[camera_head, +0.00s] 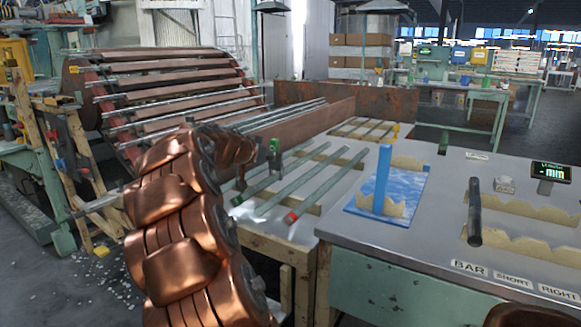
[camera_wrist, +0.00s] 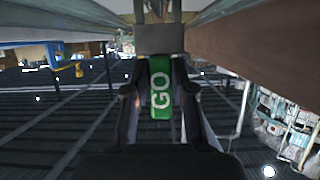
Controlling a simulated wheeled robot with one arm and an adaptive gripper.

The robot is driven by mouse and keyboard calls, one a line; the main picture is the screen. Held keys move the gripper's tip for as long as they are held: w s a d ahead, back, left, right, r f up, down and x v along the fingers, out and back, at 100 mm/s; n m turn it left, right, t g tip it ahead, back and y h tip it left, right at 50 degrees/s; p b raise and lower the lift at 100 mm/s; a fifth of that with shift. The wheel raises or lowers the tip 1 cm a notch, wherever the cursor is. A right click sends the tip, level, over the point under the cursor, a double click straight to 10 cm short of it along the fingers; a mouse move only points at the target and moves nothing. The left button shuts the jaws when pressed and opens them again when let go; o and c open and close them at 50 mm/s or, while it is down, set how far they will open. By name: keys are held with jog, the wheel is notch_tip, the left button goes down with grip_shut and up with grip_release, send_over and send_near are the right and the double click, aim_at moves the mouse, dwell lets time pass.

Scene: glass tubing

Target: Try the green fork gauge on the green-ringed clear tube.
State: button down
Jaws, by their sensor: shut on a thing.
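The green fork gauge (camera_wrist: 160,90) is upright between my gripper's two dark fingers in the wrist view, with white GO lettering facing the camera. My gripper (camera_wrist: 160,110) is shut on it. In the head view the green gauge (camera_head: 274,148) shows small beside the copper-coloured end of my arm, above the sloping glass tubes. A tube with a green end (camera_head: 237,200) lies among them, partly near my arm. I cannot tell whether the gauge touches any tube; it looks apart from them. The gauge's fork tips are hard to make out.
A tube with a red end (camera_head: 290,217) lies to the right on the wooden rests. A blue post (camera_head: 383,178) stands on a blue-and-white board. A dark bar (camera_head: 475,212) lies across notched rests on the grey bench (camera_head: 400,247).

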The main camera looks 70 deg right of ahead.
notch_tip(320, 180, up, 6)
jog(key=p, duration=0.1)
jog(key=shift+r+p, duration=0.2)
jog(key=shift+p, duration=0.2)
dwell(1.2)
jog(key=shift+r, duration=0.15)
